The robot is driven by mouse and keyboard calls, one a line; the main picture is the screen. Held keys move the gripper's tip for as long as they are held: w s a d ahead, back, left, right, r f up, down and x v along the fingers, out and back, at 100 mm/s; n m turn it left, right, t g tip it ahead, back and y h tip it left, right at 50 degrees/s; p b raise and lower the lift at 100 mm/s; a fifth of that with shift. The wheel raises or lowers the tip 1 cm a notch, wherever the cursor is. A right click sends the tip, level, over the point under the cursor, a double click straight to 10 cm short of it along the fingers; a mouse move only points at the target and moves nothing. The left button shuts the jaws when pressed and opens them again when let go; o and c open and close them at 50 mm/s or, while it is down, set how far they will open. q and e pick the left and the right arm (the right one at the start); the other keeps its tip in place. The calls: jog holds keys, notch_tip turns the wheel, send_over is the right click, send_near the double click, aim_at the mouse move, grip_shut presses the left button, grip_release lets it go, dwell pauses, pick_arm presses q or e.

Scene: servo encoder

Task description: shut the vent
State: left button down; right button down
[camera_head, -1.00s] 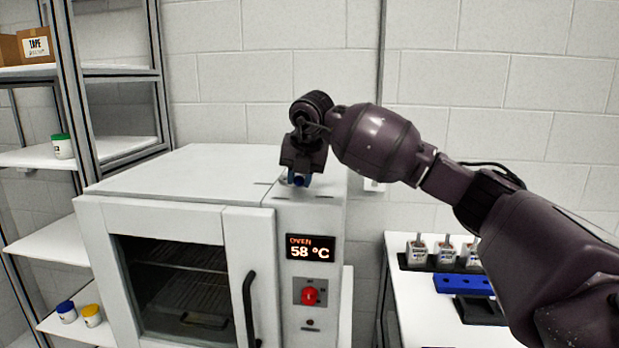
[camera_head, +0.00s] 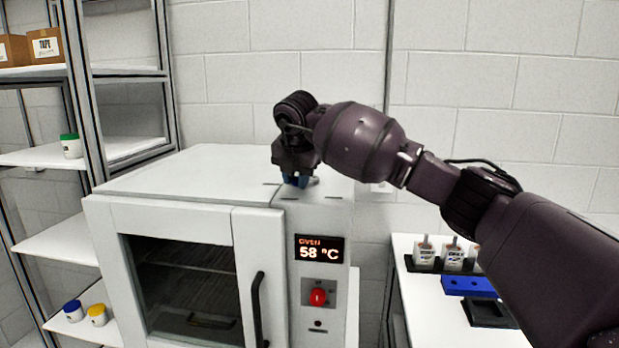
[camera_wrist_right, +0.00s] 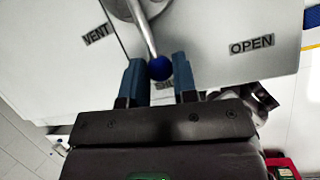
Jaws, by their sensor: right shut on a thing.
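The vent lever (camera_wrist_right: 145,32) is a silver rod with a blue ball knob (camera_wrist_right: 159,68), on the white top of the oven (camera_head: 190,172). My right gripper (camera_wrist_right: 159,76) is shut on the blue knob, with one blue finger on each side. In the wrist view the knob lies over a label that starts with "SH" and is partly hidden. The "OPEN" label (camera_wrist_right: 251,45) is off to the right and the "VENT" label (camera_wrist_right: 96,35) to the left. In the head view my right gripper (camera_head: 297,181) hides most of the lever. My left gripper is not in view.
The oven front has a display (camera_head: 320,249) reading 58 °C, a red knob (camera_head: 318,296) and a black door handle (camera_head: 258,308). Shelves (camera_head: 60,240) stand at the left. A side table (camera_head: 425,318) with bottles and a blue rack (camera_head: 468,286) is at the right.

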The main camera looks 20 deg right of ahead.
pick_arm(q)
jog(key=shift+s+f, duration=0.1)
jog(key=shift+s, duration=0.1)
pick_arm(e)
jog(key=shift+r, duration=0.2)
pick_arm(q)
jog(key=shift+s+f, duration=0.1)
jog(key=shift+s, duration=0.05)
pick_arm(e)
jog(key=c, duration=0.9)
grip_release()
jog(key=shift+a+f, duration=0.1)
jog(key=shift+s+r, duration=0.1)
jog(key=shift+r, duration=0.25)
pick_arm(q)
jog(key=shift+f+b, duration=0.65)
jog(key=shift+b, duration=0.05)
pick_arm(e)
jog(key=v, duration=1)
